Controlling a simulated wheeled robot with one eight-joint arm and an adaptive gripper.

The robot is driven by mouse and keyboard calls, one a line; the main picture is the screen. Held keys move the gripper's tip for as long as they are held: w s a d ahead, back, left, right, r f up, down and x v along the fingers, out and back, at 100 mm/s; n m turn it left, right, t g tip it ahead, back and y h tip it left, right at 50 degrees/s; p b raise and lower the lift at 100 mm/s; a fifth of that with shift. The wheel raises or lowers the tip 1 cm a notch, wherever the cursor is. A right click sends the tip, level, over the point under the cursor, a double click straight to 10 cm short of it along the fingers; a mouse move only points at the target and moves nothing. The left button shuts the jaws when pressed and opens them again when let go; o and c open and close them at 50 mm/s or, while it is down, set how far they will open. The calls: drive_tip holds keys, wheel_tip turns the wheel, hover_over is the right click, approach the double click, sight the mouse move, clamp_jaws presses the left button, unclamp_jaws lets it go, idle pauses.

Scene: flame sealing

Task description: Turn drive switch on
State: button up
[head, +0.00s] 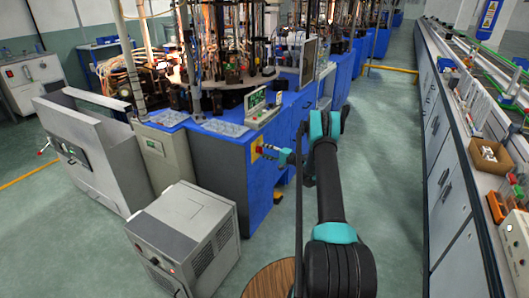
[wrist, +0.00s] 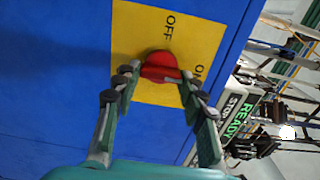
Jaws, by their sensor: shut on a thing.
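The drive switch is a red knob (wrist: 160,62) on a yellow plate (wrist: 140,40) fixed to a blue cabinet side. The plate reads OFF above the knob in the wrist view; a second label at the right is partly hidden by a finger. My gripper (wrist: 158,74) has one finger on each side of the knob and is shut on it. In the head view my gripper (head: 272,151) reaches left to the yellow plate (head: 256,148) on the blue cabinet (head: 220,170). The knob's exact pointing direction is hard to tell.
A READY/STOP sign (wrist: 237,118) sits past the cabinet edge in the wrist view. In the head view, a grey box unit (head: 185,240) stands on the floor at the front left. A long counter (head: 450,170) runs along the right. The green floor (head: 385,130) between is clear.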

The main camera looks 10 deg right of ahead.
drive_tip(key=o, duration=1.2)
drive_tip(key=shift+c, duration=0.2)
drive_tip(key=shift+d, duration=0.1)
drive_tip(key=v, duration=1.2)
